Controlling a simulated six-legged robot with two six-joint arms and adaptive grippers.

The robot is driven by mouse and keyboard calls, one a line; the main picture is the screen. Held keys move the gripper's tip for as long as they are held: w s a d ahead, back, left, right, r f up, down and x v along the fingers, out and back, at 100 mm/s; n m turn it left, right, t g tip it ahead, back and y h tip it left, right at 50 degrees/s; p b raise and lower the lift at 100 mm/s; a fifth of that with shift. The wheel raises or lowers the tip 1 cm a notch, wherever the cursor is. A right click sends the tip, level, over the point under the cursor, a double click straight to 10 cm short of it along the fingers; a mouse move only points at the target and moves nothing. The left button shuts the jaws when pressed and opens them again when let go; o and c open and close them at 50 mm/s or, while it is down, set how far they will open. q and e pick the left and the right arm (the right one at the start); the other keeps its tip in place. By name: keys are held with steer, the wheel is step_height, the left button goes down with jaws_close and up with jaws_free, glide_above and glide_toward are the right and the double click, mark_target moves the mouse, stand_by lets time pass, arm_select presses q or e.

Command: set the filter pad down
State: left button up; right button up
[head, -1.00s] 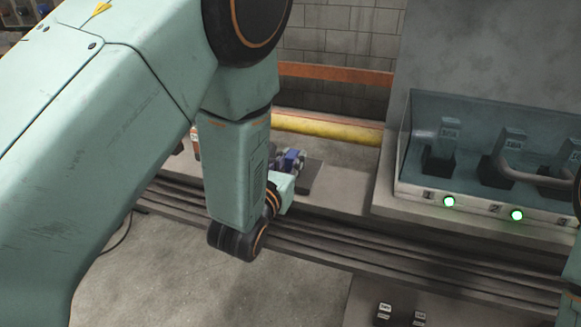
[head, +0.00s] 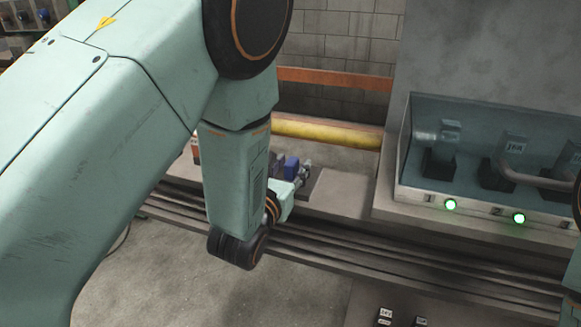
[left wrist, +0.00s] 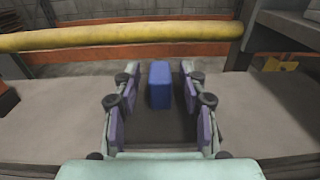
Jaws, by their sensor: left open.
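The filter pad, a blue upright block (head: 291,166), stands on a dark flat patch of the ledge in the head view. It also shows in the left wrist view (left wrist: 160,84), upright beyond and between the fingers. My left gripper (left wrist: 158,98) is open, with a gap on both sides of the pad. In the head view my left gripper (head: 294,184) is partly hidden behind my own forearm. The pad's lower part is partly covered there by a finger. My right gripper is not in view.
A yellow pipe (head: 325,133) and an orange rail (head: 336,78) run behind the ledge (head: 340,195). Small labelled blocks (head: 385,316) sit at the lower front. The ledge between pad and case is clear.

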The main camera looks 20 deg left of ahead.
arm_select(q)
steer(key=shift+r, duration=0.1)
steer(key=shift+s+r+p, duration=0.1)
steer(key=shift+s+p, duration=0.2)
steer(key=shift+p, duration=0.05)
steer(key=s+p, duration=0.1)
steer(key=s, duration=0.6)
steer(key=shift+a+r+p, duration=0.15)
steer(key=shift+a+p, duration=0.1)
steer(key=shift+p, duration=0.1)
